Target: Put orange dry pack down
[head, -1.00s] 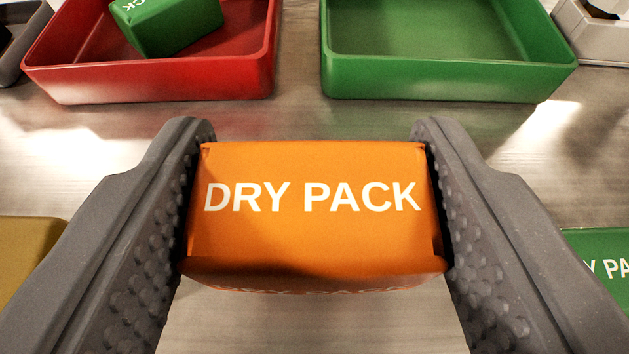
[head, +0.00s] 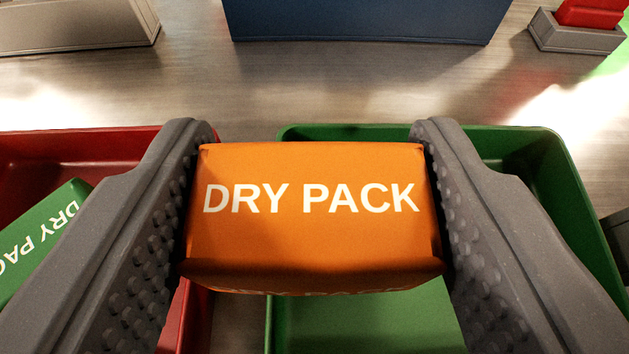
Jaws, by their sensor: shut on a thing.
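The orange dry pack (head: 312,235) is a soft-edged box with white "DRY PACK" lettering, in the middle of the head view. My gripper (head: 312,205) is shut on it, with one grey studded finger against each side. The pack is held in front of a green tray (head: 540,165), covering part of its left side and the gap beside it. The tray's visible floor is bare; the rest is hidden behind the pack and my fingers. How high the pack is above the tray I cannot tell.
A red tray (head: 90,145) stands to the left, with a green dry pack (head: 38,238) in it. Behind are a dark blue box (head: 360,18), a grey container (head: 75,35) and a small grey holder with a red thing (head: 590,12). Metal surface between them is clear.

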